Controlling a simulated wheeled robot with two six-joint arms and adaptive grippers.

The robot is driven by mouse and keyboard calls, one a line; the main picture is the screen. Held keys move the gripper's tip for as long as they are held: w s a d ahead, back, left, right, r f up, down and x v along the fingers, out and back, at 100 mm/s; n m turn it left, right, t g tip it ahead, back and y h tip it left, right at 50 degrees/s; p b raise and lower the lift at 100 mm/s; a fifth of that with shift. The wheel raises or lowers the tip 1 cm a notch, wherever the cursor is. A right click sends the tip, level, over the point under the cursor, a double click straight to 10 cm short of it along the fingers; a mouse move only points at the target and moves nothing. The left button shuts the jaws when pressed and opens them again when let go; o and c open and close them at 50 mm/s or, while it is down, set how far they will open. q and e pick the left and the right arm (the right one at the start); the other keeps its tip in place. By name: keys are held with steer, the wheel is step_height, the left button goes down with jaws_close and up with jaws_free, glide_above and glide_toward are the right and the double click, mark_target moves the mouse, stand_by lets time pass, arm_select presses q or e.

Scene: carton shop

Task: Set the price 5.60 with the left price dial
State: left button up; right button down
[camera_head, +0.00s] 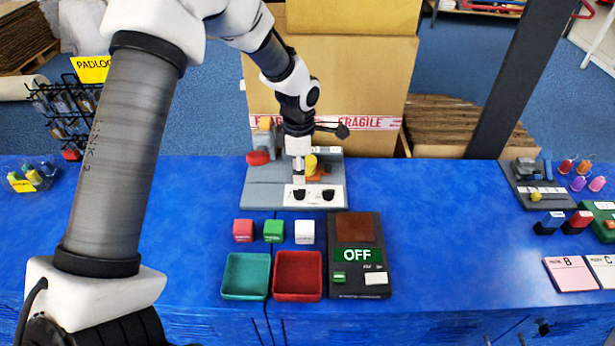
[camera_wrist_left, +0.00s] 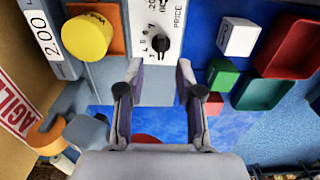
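The price machine (camera_head: 262,195) is a grey base with a white dial panel (camera_head: 340,192) at its front. The panel bears two black knobs, the left price dial (camera_head: 299,195) and the right dial (camera_head: 328,195). In the left wrist view the left dial (camera_wrist_left: 161,43) sits by the word PRICE, just ahead of the fingertips and apart from them; its exact setting is too small to read. A display (camera_wrist_left: 41,30) reads 2.00. My left gripper (camera_head: 299,176) is over the panel at the left dial; its fingers (camera_wrist_left: 158,75) are open and empty. My right gripper is out of view.
A yellow round knob (camera_wrist_left: 88,37) stands beside the panel. Red, green and white cubes (camera_head: 304,231), a teal tray (camera_head: 245,276), a red tray (camera_head: 298,275) and a black device (camera_head: 360,285) reading OFF lie nearer. Cartons (camera_head: 350,70) stand behind.

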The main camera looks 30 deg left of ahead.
mark_target(299, 190)
arm_select(q)
step_height(299, 190, down, 6)
steer(key=shift+r, duration=0.1)
steer(key=shift+s+r, duration=0.1)
steer(key=shift+s, duration=0.1)
steer(key=shift+c, duration=0.3)
jaws_close()
